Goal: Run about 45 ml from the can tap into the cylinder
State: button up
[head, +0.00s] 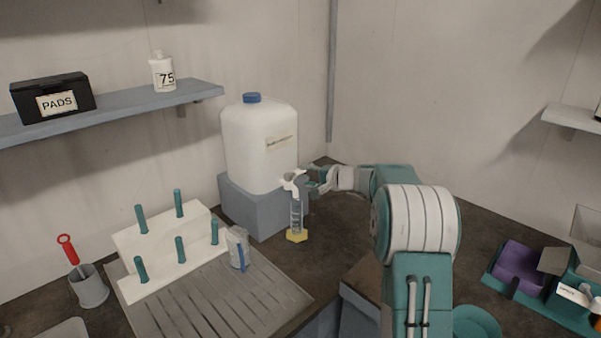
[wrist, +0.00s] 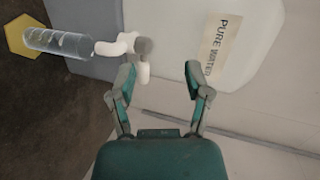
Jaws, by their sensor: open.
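The white can (head: 258,145) with a blue cap stands on a grey block (head: 262,211). Its label reads "PURE WATER" in the wrist view (wrist: 222,45). The white tap (head: 291,182) sticks out low on the can's front; it also shows in the wrist view (wrist: 116,46). The clear graduated cylinder (head: 296,216) stands upright on its yellow base (head: 297,237), below the tap spout. In the wrist view the cylinder (wrist: 58,42) looks clear; any liquid in it cannot be told. My gripper (wrist: 162,78) is open and empty, with its left finger close to the tap's lever. Contact cannot be told.
A white peg rack (head: 165,245) and a grooved drainboard (head: 215,300) lie left of the cylinder, with a small clear container (head: 238,248) on the board. A grey cup (head: 90,288) holds a red-handled tool. A purple bin (head: 520,265) is at right.

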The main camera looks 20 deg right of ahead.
aim_at(303, 172)
jog(key=w+d+f+m+t+h, duration=0.1)
jog(key=w+d+f+m+t, duration=0.15)
jog(key=w+d+f, duration=0.35)
jog(key=x, duration=0.5)
jog(key=r+x, duration=0.1)
jog(key=x, duration=0.2)
jog(key=shift+w, duration=0.2)
grip_shut()
